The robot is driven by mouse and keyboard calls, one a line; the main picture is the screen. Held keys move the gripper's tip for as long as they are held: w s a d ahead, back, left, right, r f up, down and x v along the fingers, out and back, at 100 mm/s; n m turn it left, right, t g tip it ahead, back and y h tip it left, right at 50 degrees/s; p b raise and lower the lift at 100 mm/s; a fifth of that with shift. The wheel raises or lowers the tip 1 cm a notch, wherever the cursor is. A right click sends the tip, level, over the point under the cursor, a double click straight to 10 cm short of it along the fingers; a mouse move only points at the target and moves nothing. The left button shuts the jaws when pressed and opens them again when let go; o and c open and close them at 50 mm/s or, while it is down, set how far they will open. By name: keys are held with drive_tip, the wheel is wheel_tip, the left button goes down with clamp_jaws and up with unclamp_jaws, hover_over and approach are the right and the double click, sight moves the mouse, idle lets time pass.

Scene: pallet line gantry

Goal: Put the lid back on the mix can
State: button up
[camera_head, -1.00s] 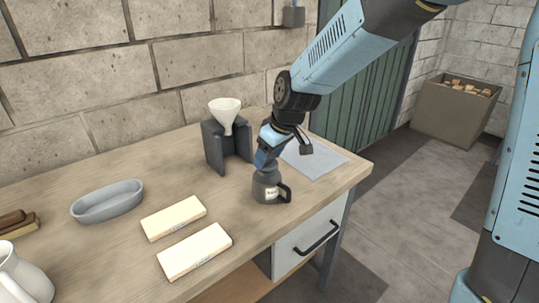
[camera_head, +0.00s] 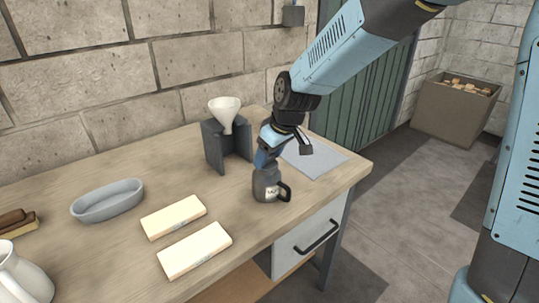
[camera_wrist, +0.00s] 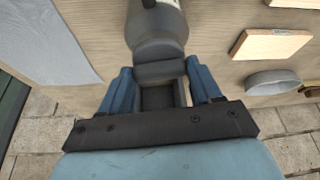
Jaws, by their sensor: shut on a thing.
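The mix can (camera_head: 266,191) is dark grey with a pale label and a black handle on its right. It stands near the front right of the workbench. My gripper (camera_head: 265,165) is directly above it, pointing down. In the wrist view, the can (camera_wrist: 157,28) lies straight beyond my blue fingers (camera_wrist: 160,78). A short grey cylinder (camera_wrist: 160,71), which looks like the lid, is between the fingertips and lines up with the can's top. It appears to touch the can; I cannot tell whether it is seated.
A white funnel (camera_head: 224,108) sits in a dark holder (camera_head: 213,147) behind the can. A grey mat (camera_head: 318,158) lies to its right. Two pale blocks (camera_head: 173,217) (camera_head: 195,251), an oval grey dish (camera_head: 107,201) and a white jug (camera_head: 22,278) are to the left.

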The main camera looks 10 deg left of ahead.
drive_tip(key=o, duration=1.1)
drive_tip(key=shift+o, duration=0.6)
drive_tip(key=shift+r, duration=0.1)
drive_tip(key=shift+r, duration=3.4)
clamp_jaws()
drive_tip(key=shift+f, duration=2.55)
